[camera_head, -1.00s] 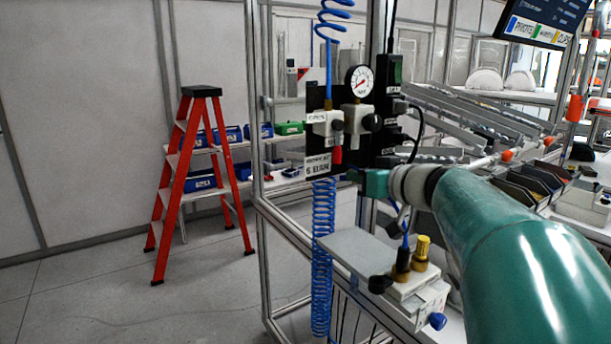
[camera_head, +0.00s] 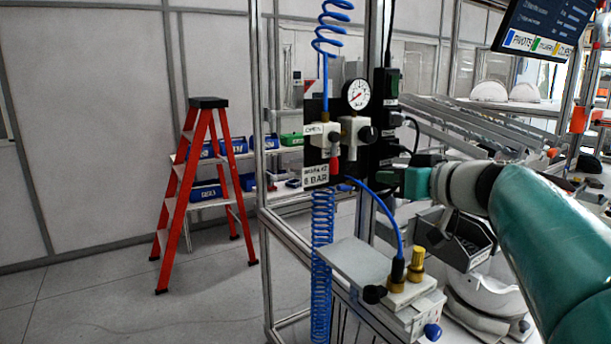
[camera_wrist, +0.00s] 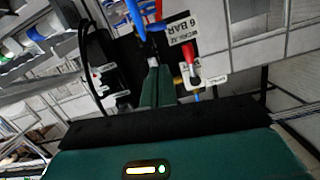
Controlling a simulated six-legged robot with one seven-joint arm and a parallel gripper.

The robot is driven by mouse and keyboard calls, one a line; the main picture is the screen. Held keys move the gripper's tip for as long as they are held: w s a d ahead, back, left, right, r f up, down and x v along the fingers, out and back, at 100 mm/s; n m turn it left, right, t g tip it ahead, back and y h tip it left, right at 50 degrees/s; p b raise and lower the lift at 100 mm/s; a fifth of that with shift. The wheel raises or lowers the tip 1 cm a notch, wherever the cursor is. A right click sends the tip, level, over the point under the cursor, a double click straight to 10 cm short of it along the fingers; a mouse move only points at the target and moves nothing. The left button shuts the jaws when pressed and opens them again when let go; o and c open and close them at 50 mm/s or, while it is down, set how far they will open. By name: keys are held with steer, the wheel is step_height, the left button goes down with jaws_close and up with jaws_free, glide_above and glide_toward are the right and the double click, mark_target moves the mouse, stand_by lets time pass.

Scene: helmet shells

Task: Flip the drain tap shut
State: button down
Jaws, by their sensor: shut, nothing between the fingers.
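A red lever (camera_head: 334,165) hangs down beside the white valve block (camera_head: 324,133) marked OPEN, above the 6 BAR sign; I take it for the drain tap. The lever also shows in the wrist view (camera_wrist: 190,57), where the picture is upside down, beside the sign. My gripper (camera_head: 412,181) is right of the panel and apart from the lever. In the wrist view my green fingers (camera_wrist: 154,68) are together with nothing between them, left of the lever. Exact depth between fingertips and lever cannot be told.
A round gauge (camera_head: 357,94) and black knobs sit on the panel. A coiled blue hose (camera_head: 322,260) hangs below it. A grey ledge (camera_head: 355,264) with brass fittings (camera_head: 417,258) stands below my gripper. A red stepladder (camera_head: 205,180) stands behind left.

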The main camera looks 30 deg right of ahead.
steer(key=s, duration=0.2)
steer(key=shift+s+r, duration=0.35)
steer(key=c, duration=2)
jaws_free()
steer(key=shift+s, duration=0.25)
steer(key=o, duration=0.3)
steer(key=shift+s+d, duration=0.1)
steer(key=m+y, duration=0.7)
steer(key=m, duration=0.8)
glide_toward(348, 188)
steer(key=shift+g, duration=0.4)
steer(key=x, duration=0.9)
steer(key=shift+d+r, duration=0.1)
steer(key=shift+r, duration=0.15)
jaws_close()
